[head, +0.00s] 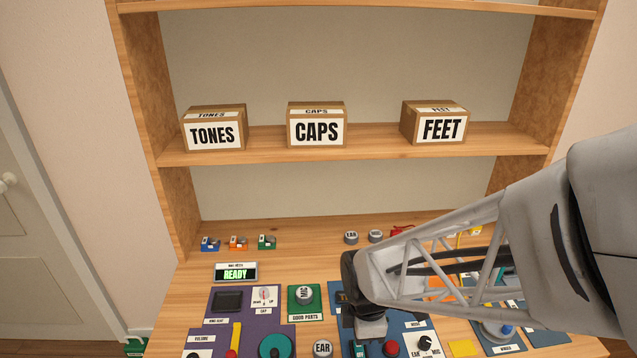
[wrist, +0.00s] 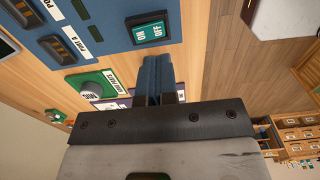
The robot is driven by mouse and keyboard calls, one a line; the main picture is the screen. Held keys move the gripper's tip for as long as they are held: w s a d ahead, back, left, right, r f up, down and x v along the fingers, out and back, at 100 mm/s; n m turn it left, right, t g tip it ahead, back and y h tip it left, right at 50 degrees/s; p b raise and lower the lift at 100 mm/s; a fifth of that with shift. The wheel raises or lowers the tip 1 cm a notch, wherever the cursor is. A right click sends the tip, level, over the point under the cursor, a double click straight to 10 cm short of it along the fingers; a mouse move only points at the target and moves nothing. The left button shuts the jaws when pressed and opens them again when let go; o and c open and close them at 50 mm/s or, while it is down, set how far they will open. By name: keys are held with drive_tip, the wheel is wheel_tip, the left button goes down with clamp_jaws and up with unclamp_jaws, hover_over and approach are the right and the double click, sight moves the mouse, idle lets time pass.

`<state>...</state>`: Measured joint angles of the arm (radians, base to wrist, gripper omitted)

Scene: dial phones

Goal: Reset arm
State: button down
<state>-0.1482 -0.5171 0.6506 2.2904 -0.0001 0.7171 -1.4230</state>
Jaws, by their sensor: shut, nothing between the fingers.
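My arm (head: 440,255) reaches in from the right in the head view, over the right part of the workbench. Its far end hangs over the blue panels, and the fingertips cannot be made out there. In the wrist view my gripper (wrist: 152,60) has its two fingers together with nothing between them. They point toward the edge of a blue panel (wrist: 105,38), near a green ON/OFF switch (wrist: 149,32). I cannot tell whether they touch it. The workbench (head: 190,275) is wooden.
A shelf holds TONES (head: 213,133), CAPS (head: 317,130) and FEET (head: 440,128) boxes. A READY display (head: 236,273) stands left. A MIC cap (head: 305,294) sits on the green good-parts pad (head: 293,309). An EAR cap (head: 322,348) lies near the front.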

drive_tip(key=shift+r, duration=0.45)
drive_tip(key=s+d+r+m+t, duration=0.1)
drive_tip(key=s+d+r+m, duration=0.1)
drive_tip(key=r+m, duration=0.4)
drive_tip(key=s+d+r+m, duration=0.2)
drive_tip(key=s+r+m, duration=0.1)
drive_tip(key=r+m, duration=0.3)
drive_tip(key=s+d+r+m+t, duration=0.1)
drive_tip(key=s+d+r+m, duration=0.1)
drive_tip(key=r+m, duration=0.4)
wheel_tip(320, 180, up, 2)
drive_tip(key=shift+s+t, duration=0.25)
drive_tip(key=shift+t, duration=0.05)
idle(0.7)
